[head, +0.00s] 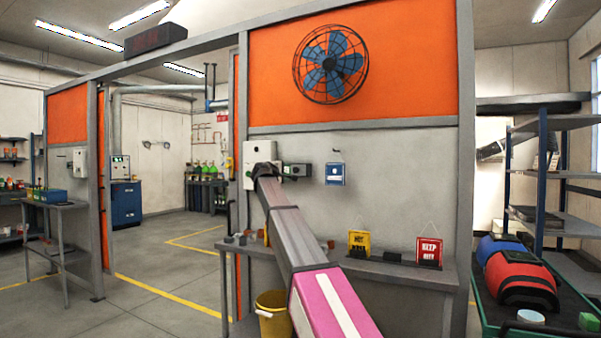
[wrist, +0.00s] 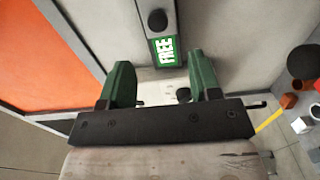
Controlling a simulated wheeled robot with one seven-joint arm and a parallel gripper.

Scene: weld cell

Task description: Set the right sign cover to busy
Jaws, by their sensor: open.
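The right sign (wrist: 165,51) shows a green field with white "FREE" at the top of the wrist view, turned sideways. Beside the green field, a grey cover (wrist: 148,5) with a round black knob (wrist: 157,20) runs up out of the picture. My gripper (wrist: 161,86) is open, its two green fingers apart with nothing held between them. The knob and the green field lie beyond the fingertips in the picture, and I see no contact. In the head view my gripper (head: 267,170) is by the wall, just left of a small dark box; my arm hides part of this area.
A white box (head: 251,155) and a blue hanging sign (head: 335,173) are on the wall. Below, a grey bench (head: 410,272) holds a yellow sign (head: 360,243) and a red sign (head: 429,250). A yellow bucket (head: 272,312) stands beneath. Open floor lies to the left.

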